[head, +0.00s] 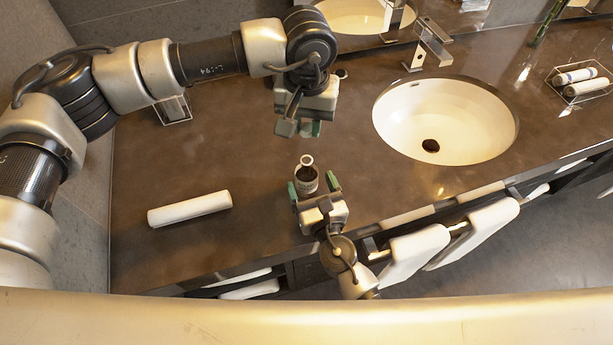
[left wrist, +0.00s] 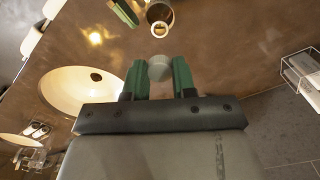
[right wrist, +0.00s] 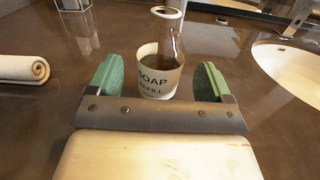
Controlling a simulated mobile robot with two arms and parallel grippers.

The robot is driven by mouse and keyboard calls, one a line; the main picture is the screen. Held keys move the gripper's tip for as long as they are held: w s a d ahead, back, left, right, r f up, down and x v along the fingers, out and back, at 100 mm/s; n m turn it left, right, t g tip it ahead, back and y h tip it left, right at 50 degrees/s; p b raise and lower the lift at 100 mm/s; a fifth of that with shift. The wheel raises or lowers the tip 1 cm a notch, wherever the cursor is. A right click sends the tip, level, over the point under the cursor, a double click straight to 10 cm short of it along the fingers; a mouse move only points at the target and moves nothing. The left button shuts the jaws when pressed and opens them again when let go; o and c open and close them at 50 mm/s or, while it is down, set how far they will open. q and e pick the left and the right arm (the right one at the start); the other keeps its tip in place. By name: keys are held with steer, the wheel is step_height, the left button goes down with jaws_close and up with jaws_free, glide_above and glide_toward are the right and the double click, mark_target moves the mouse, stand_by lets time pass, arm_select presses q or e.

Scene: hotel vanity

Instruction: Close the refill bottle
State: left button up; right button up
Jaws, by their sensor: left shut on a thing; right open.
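The refill bottle (head: 307,181) stands upright and uncapped on the brown counter, its open neck facing up. In the right wrist view the bottle (right wrist: 159,80) is brown glass with a pale "SOAP REFILL" label. My right gripper (head: 313,187) is open, with its green fingers on either side of the bottle; gaps show beside it in the right wrist view (right wrist: 158,72). My left gripper (head: 310,129) is above and behind the bottle. In the left wrist view it (left wrist: 160,72) is shut on a small pale round cap (left wrist: 159,67), apart from the bottle (left wrist: 160,14).
A rolled white towel (head: 190,209) lies on the counter to the left. A sink (head: 446,121) with a faucet (head: 429,46) is at the right. The counter's front edge runs below the bottle.

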mark_target(310, 182)
steer(key=shift+x, duration=1.7)
steer(key=shift+c, duration=0.5)
steer(key=c, duration=1.3)
arm_select(q)
steer(key=shift+f, duration=2.5)
arm_select(e)
steer(key=shift+o, duration=0.2)
arm_select(q)
steer(key=shift+f, duration=0.1)
steer(key=shift+f, duration=0.8)
steer(key=shift+f, duration=0.55)
